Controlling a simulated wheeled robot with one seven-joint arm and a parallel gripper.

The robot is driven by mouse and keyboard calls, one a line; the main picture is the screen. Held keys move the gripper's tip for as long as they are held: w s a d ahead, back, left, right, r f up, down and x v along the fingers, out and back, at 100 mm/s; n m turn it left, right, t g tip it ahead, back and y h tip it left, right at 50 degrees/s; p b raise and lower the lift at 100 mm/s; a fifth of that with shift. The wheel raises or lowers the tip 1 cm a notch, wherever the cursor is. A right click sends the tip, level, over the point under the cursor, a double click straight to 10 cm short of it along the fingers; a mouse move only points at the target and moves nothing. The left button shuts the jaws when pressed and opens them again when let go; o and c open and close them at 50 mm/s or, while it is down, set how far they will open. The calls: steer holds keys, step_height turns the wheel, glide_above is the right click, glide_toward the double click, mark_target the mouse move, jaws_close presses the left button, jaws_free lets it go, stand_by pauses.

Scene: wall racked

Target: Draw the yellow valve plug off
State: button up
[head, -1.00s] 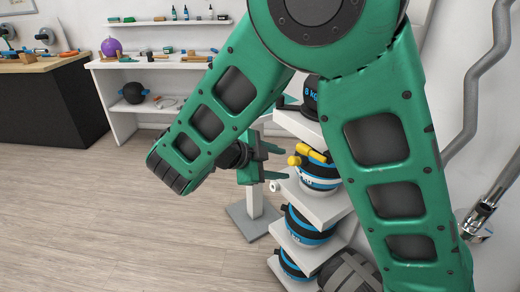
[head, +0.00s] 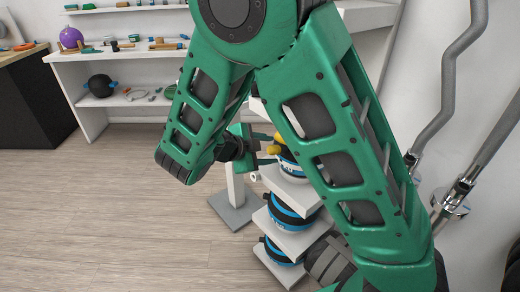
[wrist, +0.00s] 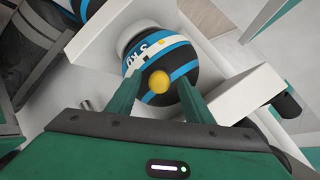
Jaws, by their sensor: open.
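The yellow valve plug (wrist: 158,82) shows in the wrist view as a rounded yellow end against a black ball with blue and white bands (wrist: 182,62). In the head view the plug (head: 274,149) is small and partly hidden by my gripper and arm. The ball (head: 288,169) sits on a white shelf of a stepped rack. My gripper (wrist: 158,88) is open, with one green finger on each side of the plug. Gaps show between the plug and both fingers in the wrist view. In the head view my gripper (head: 268,148) is level with the plug.
More banded balls (head: 290,212) stand on lower rack shelves. White shelf plates (wrist: 95,50) lie close to my gripper in the wrist view. Grey pipes (head: 447,85) run along the right wall. A white shelf unit (head: 62,75) stands at the back left. Open floor lies at left.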

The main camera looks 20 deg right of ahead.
steer(key=shift+w+d+f, duration=0.2)
steer(key=shift+d+f, duration=0.05)
steer(key=shift+d, duration=0.15)
steer(key=c, duration=1.1)
steer(key=shift+s, duration=0.15)
stand_by(0.9)
stand_by(2.0)
